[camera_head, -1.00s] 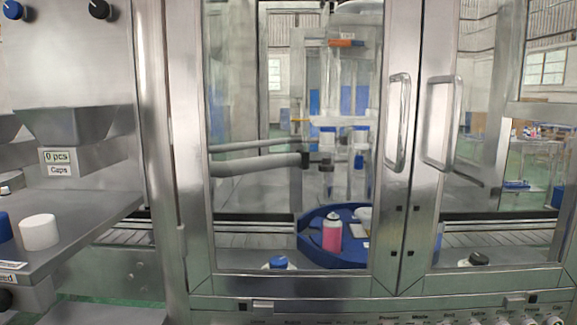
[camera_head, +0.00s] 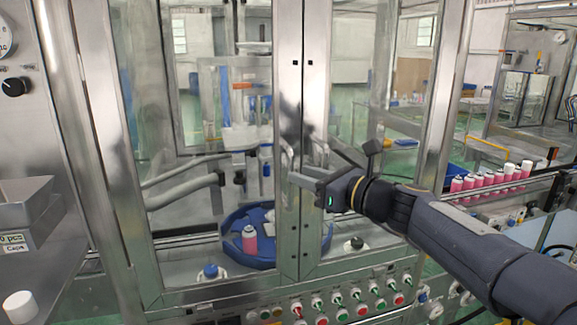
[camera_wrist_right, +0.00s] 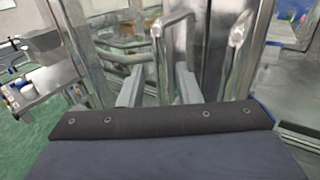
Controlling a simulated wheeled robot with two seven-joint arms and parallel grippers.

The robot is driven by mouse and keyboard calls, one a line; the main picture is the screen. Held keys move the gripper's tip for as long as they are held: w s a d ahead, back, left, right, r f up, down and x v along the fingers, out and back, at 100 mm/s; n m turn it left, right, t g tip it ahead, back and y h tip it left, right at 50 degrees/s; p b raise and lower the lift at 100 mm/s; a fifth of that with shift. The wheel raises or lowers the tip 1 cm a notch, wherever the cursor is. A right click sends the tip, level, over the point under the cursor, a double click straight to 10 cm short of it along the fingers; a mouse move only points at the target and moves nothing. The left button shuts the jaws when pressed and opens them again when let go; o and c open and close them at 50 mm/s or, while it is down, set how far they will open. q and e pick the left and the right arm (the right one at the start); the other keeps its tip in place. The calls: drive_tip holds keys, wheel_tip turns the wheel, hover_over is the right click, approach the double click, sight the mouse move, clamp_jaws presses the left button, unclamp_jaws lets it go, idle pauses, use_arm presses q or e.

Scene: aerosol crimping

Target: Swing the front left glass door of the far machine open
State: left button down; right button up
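The front left glass door (camera_head: 286,90) of the machine is shut, its steel edge against the edge of the right glass door (camera_head: 315,90). The left door's bar handle (camera_head: 286,160) is partly hidden behind my right gripper (camera_head: 303,178) in the head view. In the right wrist view my right gripper (camera_wrist_right: 157,88) is open, its two fingers apart. The left door's handle (camera_wrist_right: 176,22) stands in front of them, with one bar in line with the gap. I cannot tell whether they touch. My left gripper is not in view.
The right door's handle (camera_wrist_right: 240,35) stands close beside the fingers. Behind the glass is a blue round table (camera_head: 238,219) with a pink bottle (camera_head: 249,240). Buttons (camera_head: 340,299) line the front below. Pink bottles with white caps (camera_head: 488,180) stand in a row at right.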

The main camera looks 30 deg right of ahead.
drive_tip(key=shift+p+x, duration=0.3)
drive_tip(key=shift+x, duration=1.95)
drive_tip(key=shift+a, duration=0.1)
drive_tip(key=shift+c, duration=0.4)
clamp_jaws()
